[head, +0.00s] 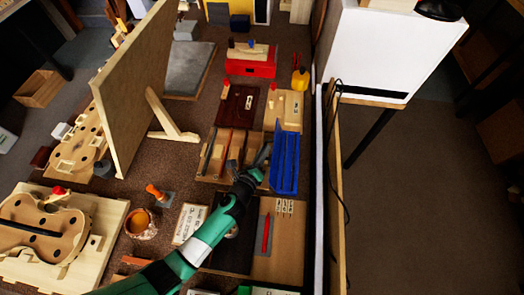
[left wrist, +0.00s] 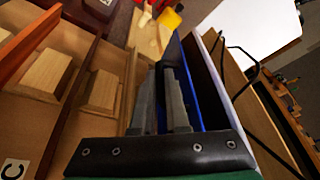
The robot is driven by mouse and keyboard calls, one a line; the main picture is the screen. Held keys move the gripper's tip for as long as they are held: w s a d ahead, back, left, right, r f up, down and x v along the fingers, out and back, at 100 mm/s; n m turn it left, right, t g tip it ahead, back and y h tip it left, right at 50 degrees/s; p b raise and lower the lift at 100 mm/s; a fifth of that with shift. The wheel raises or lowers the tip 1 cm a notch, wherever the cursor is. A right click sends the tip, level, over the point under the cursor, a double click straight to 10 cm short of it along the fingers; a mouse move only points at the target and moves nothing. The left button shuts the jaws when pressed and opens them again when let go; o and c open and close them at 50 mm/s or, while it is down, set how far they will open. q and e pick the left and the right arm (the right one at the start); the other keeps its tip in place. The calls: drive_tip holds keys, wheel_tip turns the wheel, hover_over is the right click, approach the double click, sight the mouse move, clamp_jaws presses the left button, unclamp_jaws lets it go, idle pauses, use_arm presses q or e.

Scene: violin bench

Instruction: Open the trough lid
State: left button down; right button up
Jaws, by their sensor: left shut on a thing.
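A long blue piece (head: 287,160), which I take for the trough lid, stands steeply at the right side of the wooden compartment tray (head: 208,178), close to the bench's right edge. Its blue side also shows in the left wrist view (left wrist: 189,88), running away from me along the fingers. My left gripper (head: 264,154) is at the left side of the blue piece, and its fingers (left wrist: 165,105) are shut on its edge. The fingers hide the exact contact. I cannot tell how far the lid is turned. My right gripper is not in view.
Wooden blocks (left wrist: 48,72) lie in tray compartments left of the fingers. A red box (head: 250,69) and a yellow bottle (head: 300,79) stand behind. A leaning wooden board (head: 130,85) and a violin body (head: 42,225) are on the left. A bench wall (head: 319,200) borders the right.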

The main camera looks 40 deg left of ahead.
use_arm(q)
drive_tip(key=shift+f, duration=0.1)
drive_tip(key=c, duration=1.3)
unclamp_jaws()
drive_tip(key=shift+o, duration=0.5)
drive_tip(key=shift+d, duration=0.15)
drive_tip(key=shift+s+r, duration=0.25)
drive_tip(key=shift+s, duration=0.1)
drive_tip(key=p+v, duration=0.3)
drive_tip(key=v, duration=0.8)
drive_tip(key=shift+w+f, duration=0.1)
drive_tip(key=shift+f, duration=0.05)
